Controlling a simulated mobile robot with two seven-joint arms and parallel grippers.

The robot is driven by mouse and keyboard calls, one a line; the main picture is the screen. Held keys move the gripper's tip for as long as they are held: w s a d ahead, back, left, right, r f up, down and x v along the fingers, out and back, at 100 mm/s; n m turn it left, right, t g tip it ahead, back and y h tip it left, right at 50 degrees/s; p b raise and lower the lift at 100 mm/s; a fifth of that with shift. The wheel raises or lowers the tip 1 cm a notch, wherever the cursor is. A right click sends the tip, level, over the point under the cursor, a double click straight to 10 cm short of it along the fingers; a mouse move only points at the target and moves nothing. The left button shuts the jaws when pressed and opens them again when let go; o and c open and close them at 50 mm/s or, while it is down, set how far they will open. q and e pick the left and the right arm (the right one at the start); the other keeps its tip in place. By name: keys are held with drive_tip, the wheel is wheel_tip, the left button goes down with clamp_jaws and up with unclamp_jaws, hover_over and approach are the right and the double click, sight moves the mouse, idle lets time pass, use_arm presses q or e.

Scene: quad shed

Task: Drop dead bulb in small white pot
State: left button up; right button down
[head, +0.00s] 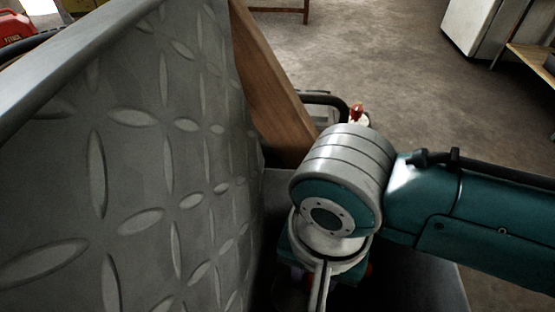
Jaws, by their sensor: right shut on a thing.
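My right gripper (318,290) points down at the bottom of the head view, mostly hidden under its own wrist. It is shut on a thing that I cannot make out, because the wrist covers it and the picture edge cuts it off. I cannot see the dead bulb or the small white pot clearly anywhere. My left gripper is not in view.
A grey tread-plate panel (185,200) fills the left, close to my right wrist. A brown wooden board (272,85) leans behind it. A red container (15,25) is at far left. A white cabinet (478,25) stands at back right. Concrete floor (390,70) is open behind.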

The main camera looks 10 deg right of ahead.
drive_tip(key=c, duration=0.6)
unclamp_jaws()
drive_tip(key=shift+o, duration=0.2)
wheel_tip(320, 180, up, 9)
drive_tip(key=p, duration=0.6)
drive_tip(key=shift+r, duration=0.55)
drive_tip(key=shift+r, duration=0.1)
